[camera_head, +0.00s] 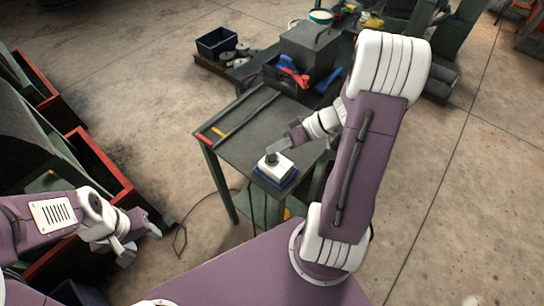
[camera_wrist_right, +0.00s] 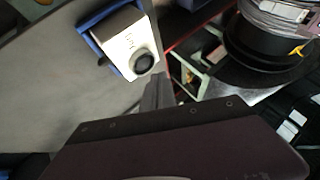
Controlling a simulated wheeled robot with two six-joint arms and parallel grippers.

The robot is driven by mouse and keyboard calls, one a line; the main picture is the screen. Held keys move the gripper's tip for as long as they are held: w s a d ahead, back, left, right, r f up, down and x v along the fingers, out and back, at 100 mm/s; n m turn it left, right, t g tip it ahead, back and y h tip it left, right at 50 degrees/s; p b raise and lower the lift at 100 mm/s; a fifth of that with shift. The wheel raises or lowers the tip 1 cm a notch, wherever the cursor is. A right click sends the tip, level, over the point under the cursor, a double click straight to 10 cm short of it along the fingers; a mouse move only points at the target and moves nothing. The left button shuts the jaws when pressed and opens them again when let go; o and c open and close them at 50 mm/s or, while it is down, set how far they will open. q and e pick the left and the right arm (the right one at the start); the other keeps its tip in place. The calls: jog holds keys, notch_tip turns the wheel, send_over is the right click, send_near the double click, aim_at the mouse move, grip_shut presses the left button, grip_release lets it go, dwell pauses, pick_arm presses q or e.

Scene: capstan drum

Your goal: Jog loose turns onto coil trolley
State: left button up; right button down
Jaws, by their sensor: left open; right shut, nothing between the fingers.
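A white control box (camera_head: 276,166) with a black round button sits in a blue holder (camera_head: 260,177) at the near corner of the grey table. It also shows in the right wrist view (camera_wrist_right: 128,42). My right gripper (camera_head: 272,150) is shut and empty, its tips close by the black button (camera_wrist_right: 144,62); contact cannot be told. My left gripper (camera_head: 140,240) is open and empty at the lower left, beside the red-edged dark frame. A black drum (camera_wrist_right: 262,45) with grey turns and a yellow tag shows in the right wrist view. I cannot make out the coil trolley for certain.
Red-edged dark frames (camera_head: 100,165) stand along the left. A black cable (camera_head: 185,228) lies on the floor.

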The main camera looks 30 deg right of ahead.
aim_at(275, 159)
notch_tip(275, 159, up, 4)
jog(key=shift+r+p, duration=0.1)
jog(key=shift+p, duration=0.95)
jog(key=shift+a+f, duration=0.1)
jog(key=shift+f, duration=0.1)
